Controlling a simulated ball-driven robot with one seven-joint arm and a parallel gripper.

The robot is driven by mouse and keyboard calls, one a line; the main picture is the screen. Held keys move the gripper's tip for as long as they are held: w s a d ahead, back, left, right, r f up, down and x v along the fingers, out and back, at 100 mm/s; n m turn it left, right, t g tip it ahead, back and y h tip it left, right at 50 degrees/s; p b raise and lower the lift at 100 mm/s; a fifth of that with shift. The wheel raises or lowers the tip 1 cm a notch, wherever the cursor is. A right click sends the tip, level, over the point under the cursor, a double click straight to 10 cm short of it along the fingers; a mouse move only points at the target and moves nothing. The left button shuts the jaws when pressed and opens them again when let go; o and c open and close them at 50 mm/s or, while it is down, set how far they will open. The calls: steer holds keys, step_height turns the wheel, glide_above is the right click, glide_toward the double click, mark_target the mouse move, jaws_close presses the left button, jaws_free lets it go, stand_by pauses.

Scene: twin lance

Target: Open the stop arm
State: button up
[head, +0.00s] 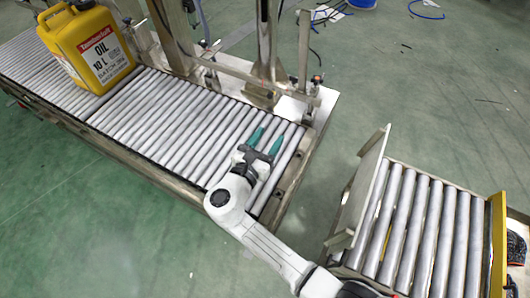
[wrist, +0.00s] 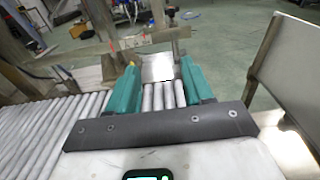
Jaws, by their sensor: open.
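My gripper (head: 266,140) is open and empty, with two teal fingers above the right end of the long roller conveyor (head: 165,112). In the wrist view the fingers of my gripper (wrist: 157,72) are spread apart, with rollers showing between them. A slim metal bar (head: 240,75), which may be the stop arm, runs along the conveyor's far side beyond the fingertips. A similar bar (wrist: 150,40) crosses ahead of the fingers in the wrist view, apart from them. I cannot tell for certain which bar is the stop arm.
A yellow oil can (head: 87,45) stands on the conveyor at the left. A second roller table (head: 425,225) stands at the right, with an upright pale plate (head: 367,185) at its near-left end; the plate also shows in the wrist view (wrist: 290,65). Green floor lies between them.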

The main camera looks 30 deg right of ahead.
steer(key=shift+s+a+f+h+b, duration=0.3)
steer(key=shift+s+a+f+b, duration=0.05)
steer(key=shift+a+f+b, duration=0.2)
steer(key=shift+c, duration=0.4)
